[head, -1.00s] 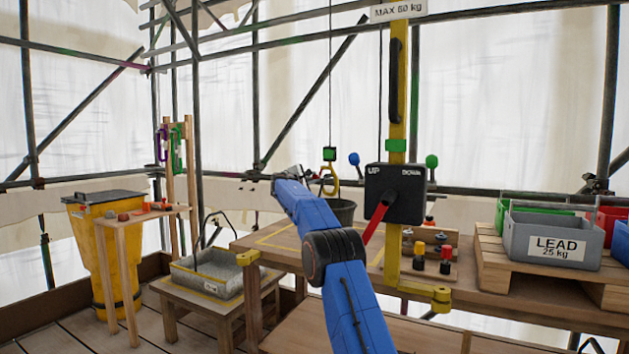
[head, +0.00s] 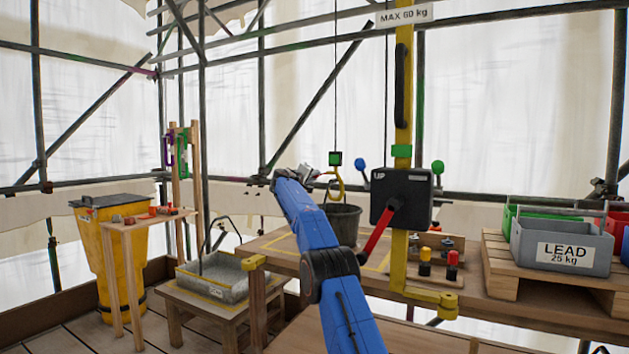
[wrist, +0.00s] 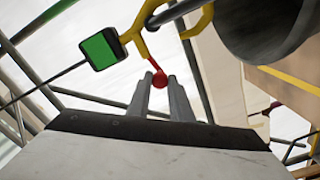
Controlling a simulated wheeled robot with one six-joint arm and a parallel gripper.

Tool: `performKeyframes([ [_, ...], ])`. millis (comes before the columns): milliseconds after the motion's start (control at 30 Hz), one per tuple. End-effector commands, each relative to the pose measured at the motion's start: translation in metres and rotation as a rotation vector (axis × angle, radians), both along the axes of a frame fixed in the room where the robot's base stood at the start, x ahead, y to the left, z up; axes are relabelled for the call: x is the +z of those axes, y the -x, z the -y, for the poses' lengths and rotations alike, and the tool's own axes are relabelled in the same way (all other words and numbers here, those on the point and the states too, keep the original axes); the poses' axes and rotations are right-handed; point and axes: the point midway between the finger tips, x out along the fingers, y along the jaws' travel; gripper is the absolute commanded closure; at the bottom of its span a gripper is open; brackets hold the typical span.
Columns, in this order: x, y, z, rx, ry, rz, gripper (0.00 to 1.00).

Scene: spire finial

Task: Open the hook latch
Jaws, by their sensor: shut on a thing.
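The yellow hook (head: 336,188) hangs on a cable below a green block (head: 335,159), above the dark bucket (head: 343,222). In the wrist view the hook (wrist: 142,43) is at the top, beside the green-faced block (wrist: 101,49). A red latch with a round red knob (wrist: 160,80) extends from the hook towards my gripper. My gripper (wrist: 160,88) is shut on the red knob, with one grey finger on each side. In the head view my gripper (head: 308,175) is just left of the hook, and the latch is too small to make out. I cannot tell how far the latch is swung.
The dark bucket (wrist: 262,30) is close at upper right in the wrist view. A yellow post with a black UP box (head: 401,198) and red lever (head: 379,229) stands right of the hook. A grey LEAD crate (head: 563,247) is on a pallet at right.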

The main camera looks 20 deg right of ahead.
Motion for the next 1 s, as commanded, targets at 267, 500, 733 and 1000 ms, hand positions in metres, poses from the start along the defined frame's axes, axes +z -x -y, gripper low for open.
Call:
performKeyframes([
  [267, 0.008, -0.001, -0.001, 0.0, -0.132, 0.169, 1.0],
  [500, 0.012, -0.001, -0.001, 0.0, -0.207, 0.262, 1.0],
  [733, 0.015, -0.001, -0.001, 0.001, -0.238, 0.304, 1.0],
  [1000, 0.015, -0.001, -0.001, 0.001, -0.244, 0.312, 1.0],
])
